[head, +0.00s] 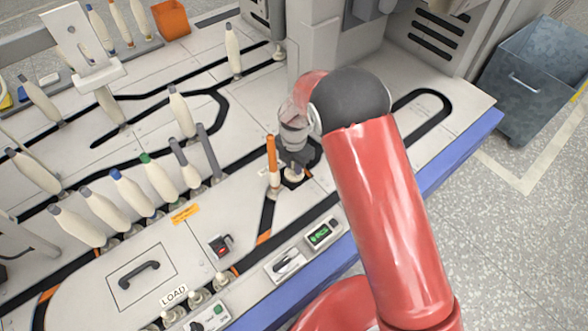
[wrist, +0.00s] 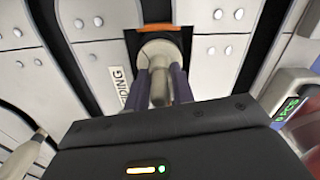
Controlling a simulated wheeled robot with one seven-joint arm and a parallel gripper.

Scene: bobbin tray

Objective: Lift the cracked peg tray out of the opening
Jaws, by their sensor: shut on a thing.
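My gripper (head: 294,166) points down over the dark track, left of my red arm. In the wrist view its two fingers (wrist: 160,90) are shut on the pale peg of the peg tray (wrist: 157,48). The tray is a small pale disc, and it shows in the head view (head: 293,178) below the fingers. Dark track surrounds the disc in the wrist view. I cannot make out a crack, nor whether the disc is clear of the track. The fingers and gripper body hide part of it.
An orange post (head: 272,160) stands close left of my gripper. Several pale bobbins, one with a green tip (head: 160,178), stand further left. A green display box (head: 322,234) and a hatch with a black handle (head: 138,272) are nearer the front. A grey bin (head: 535,80) stands right, on the floor.

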